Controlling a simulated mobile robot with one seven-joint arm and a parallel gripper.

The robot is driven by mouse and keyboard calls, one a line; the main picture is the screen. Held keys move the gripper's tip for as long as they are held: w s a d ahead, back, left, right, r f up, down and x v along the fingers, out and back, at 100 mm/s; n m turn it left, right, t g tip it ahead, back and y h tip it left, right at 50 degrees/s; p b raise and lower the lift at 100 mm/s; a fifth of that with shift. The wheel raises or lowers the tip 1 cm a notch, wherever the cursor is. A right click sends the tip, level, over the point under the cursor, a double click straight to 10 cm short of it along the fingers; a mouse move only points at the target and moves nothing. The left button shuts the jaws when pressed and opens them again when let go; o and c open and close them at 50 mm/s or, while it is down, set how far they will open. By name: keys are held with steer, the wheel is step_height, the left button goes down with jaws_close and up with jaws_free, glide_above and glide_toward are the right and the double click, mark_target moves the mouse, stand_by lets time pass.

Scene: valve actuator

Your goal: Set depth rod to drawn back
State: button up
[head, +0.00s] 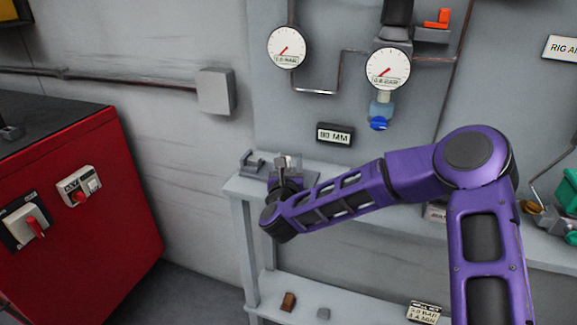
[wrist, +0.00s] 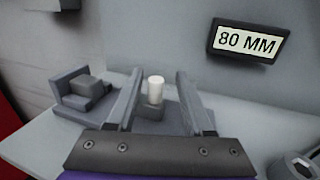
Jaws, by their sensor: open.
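A short white cylinder (wrist: 156,86), which looks like the end of the depth rod, stands up from a grey block on a grey base (wrist: 172,122). In the wrist view my gripper (wrist: 160,74) is open, with one finger left of the white cylinder and one right of it. Gaps show on both sides; I cannot tell whether the fingertips reach down to it. In the head view my gripper (head: 284,166) is over the left end of the grey bench, and my wrist hides most of the fixture. A sign (wrist: 246,42) above reads 80 MM; it also shows in the head view (head: 335,135).
A grey bracket with a block (wrist: 85,92) sits close left of my gripper. The bench (wrist: 38,146) ends further left, near a red cabinet (head: 100,200). A dark round fitting (wrist: 297,165) is at the right. Gauges (head: 388,69) hang on the wall behind.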

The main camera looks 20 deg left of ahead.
steer(key=s+d, duration=0.3)
steer(key=s, duration=1.4)
